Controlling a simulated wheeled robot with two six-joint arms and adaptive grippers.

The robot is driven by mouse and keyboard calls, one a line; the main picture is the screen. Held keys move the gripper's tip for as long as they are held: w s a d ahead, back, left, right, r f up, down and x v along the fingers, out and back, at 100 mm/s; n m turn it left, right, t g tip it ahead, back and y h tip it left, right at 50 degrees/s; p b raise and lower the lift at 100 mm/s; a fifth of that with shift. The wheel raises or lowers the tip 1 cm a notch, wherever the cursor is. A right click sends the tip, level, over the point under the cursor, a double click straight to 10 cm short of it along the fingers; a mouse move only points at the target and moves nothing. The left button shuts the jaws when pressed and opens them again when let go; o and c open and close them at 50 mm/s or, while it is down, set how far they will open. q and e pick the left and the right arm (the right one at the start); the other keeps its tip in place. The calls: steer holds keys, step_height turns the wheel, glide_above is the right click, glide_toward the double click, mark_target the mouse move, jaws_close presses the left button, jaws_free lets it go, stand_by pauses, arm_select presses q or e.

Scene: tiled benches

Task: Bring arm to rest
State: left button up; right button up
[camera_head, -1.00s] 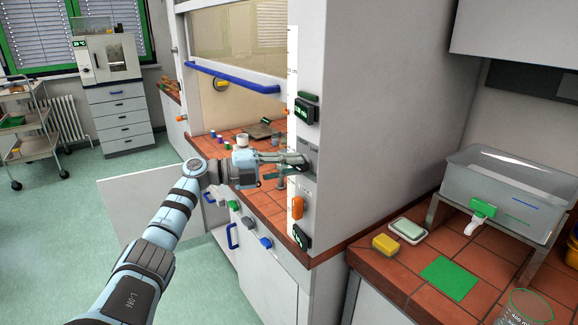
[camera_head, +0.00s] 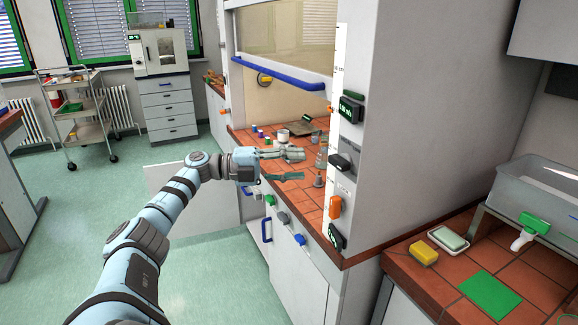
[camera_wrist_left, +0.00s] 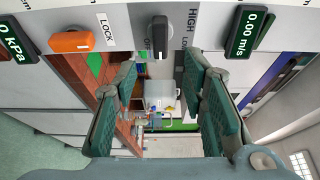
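My left arm comes in from the lower left in the head view, its elbow bent and its forearm pointing right. My left gripper (camera_head: 296,165) is open and empty, its two fingers well apart in front of the fume hood's tiled worktop. In the left wrist view the open fingers (camera_wrist_left: 165,105) frame a gap with nothing held. A black rotary knob (camera_wrist_left: 159,32) on the hood's control panel shows above the fingers. My right gripper is not in view.
The fume hood has a blue sash handle (camera_head: 276,76), an orange switch (camera_head: 335,207) and small displays on its side post. An opened white cabinet door (camera_head: 195,205) stands below the arm. A trolley (camera_head: 80,115) stands far left. Green floor is open at left.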

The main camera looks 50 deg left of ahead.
arm_select(q)
steer(key=shift+v, duration=0.95)
